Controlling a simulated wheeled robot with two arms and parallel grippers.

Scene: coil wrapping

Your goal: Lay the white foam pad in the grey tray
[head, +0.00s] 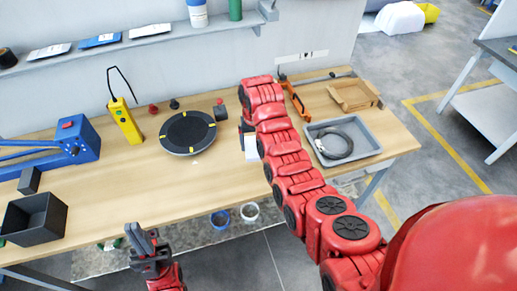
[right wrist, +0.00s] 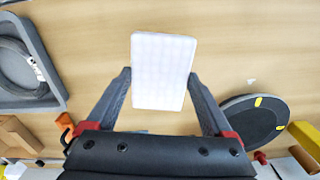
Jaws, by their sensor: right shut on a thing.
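The white foam pad (right wrist: 163,70) is between the fingers of my right gripper (right wrist: 160,85), which is shut on it. In the head view the pad (head: 251,148) shows as a small white patch beside my right gripper (head: 247,135), partly hidden by my red arm. The grey tray (head: 374,143) is to the right of the pad on the bench, with a dark coil (head: 334,143) in it. The tray's edge (right wrist: 50,62) is at the left of the right wrist view. My left gripper (head: 147,242) is empty in front of the bench; its finger gap is unclear.
A dark turntable (head: 187,132) with yellow marks stands left of the pad. A cardboard box (head: 353,95) and an orange tool (head: 295,100) lie behind the tray. A yellow device (head: 125,121), a blue machine (head: 75,140) and a black bin (head: 35,218) are at left.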

